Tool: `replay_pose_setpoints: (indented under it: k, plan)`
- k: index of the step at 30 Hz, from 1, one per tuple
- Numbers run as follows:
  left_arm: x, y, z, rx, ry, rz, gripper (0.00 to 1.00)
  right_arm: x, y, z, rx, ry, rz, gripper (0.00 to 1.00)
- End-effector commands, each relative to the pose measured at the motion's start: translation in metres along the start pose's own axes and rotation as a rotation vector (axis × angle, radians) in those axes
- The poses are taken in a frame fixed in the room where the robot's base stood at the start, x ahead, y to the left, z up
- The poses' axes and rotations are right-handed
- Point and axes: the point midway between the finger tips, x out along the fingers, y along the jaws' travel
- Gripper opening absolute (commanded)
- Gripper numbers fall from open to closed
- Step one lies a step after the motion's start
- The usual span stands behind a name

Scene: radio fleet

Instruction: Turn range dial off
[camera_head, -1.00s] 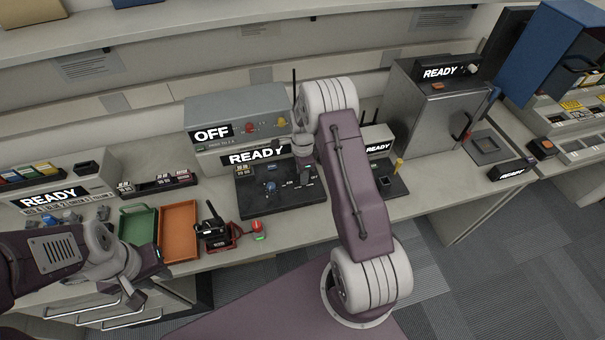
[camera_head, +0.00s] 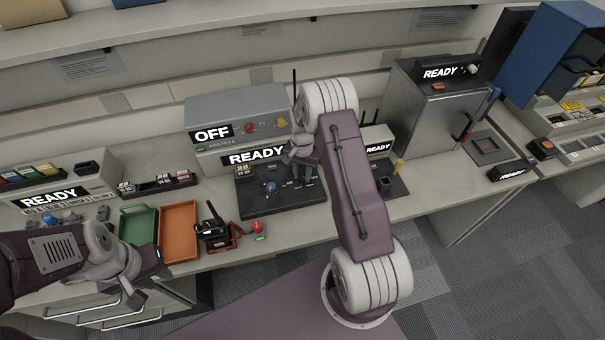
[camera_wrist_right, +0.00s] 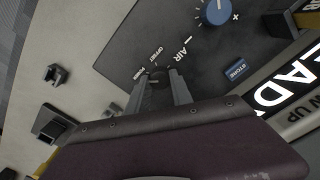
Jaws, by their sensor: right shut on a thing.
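In the right wrist view a small dark dial (camera_wrist_right: 155,77) sits on the black panel, with small white lettering around it, including the word OFFSET. My right gripper (camera_wrist_right: 159,83) has a finger on each side of this dial and is shut on it. In the head view my right gripper (camera_head: 303,178) points down at the right part of the black panel (camera_head: 262,205), and my arm hides part of the panel. A larger blue dial (camera_wrist_right: 216,11) marked minus and plus is on the same panel, clear of the fingers. My left gripper (camera_head: 150,272) hangs at the lower left, away from the panel.
A grey box with an OFF display (camera_head: 212,133) stands behind the panel's READY sign (camera_head: 254,156). A grey cabinet (camera_head: 437,120) stands at the right.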

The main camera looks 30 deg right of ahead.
Motion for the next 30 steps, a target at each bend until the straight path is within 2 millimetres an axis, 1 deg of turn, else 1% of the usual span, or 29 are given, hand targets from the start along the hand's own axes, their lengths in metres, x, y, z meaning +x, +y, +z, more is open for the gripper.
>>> replay_pose_setpoints:
  k: [9, 18, 24, 30]
  plan:
    - [-0.0005, 0.0000, -0.0001, 0.000, 0.000, 0.000, 0.29, -0.0021, -0.0017, -0.0021, -0.299, 0.007, -0.003, 0.00]
    - [-0.0006, 0.0000, -0.0001, 0.000, 0.000, 0.000, 0.29, -0.0023, -0.0022, -0.0021, -0.554, 0.008, -0.002, 0.00]
    - [-0.0006, 0.0000, -0.0001, 0.000, 0.000, 0.000, 0.29, -0.0024, -0.0025, -0.0021, -0.679, 0.009, -0.002, 0.00]
    - [-0.0006, 0.0000, -0.0001, 0.000, 0.000, 0.000, 0.29, -0.0025, -0.0026, -0.0022, -0.759, 0.009, -0.002, 0.00]
